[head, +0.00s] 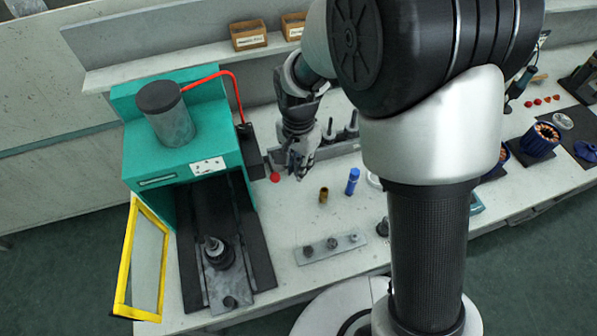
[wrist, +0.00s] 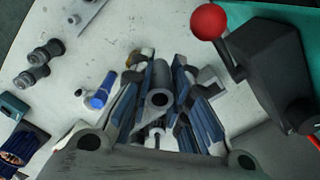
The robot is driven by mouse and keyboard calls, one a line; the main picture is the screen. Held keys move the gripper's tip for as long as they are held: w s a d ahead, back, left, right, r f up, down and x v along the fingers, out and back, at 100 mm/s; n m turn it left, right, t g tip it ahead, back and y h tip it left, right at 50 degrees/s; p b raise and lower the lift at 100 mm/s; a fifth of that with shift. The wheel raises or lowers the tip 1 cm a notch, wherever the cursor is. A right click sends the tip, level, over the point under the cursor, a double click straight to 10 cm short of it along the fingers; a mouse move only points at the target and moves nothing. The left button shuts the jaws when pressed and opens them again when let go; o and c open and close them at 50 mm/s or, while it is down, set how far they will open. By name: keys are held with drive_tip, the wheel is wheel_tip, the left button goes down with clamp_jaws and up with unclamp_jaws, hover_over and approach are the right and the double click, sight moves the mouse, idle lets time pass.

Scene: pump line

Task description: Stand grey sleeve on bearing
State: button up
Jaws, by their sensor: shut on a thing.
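My gripper (head: 298,168) hangs over the back of the bench, right of the teal press. In the head view I cannot make the sleeve out between the fingers. A dark, stepped round part (head: 217,252) stands on the plate in the press bed, with a smaller dark piece (head: 230,302) in front. I cannot tell for certain which part is the bearing.
The teal press (head: 190,150) has its yellow-framed guard (head: 143,255) swung open and a red-knobbed lever (wrist: 208,22). A brass bush (head: 323,195) and blue bottle (head: 353,181) stand near my gripper. A plate with several small parts (head: 331,246) lies in front.

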drive_tip(key=shift+r, duration=0.45)
drive_tip(key=shift+d, duration=0.1)
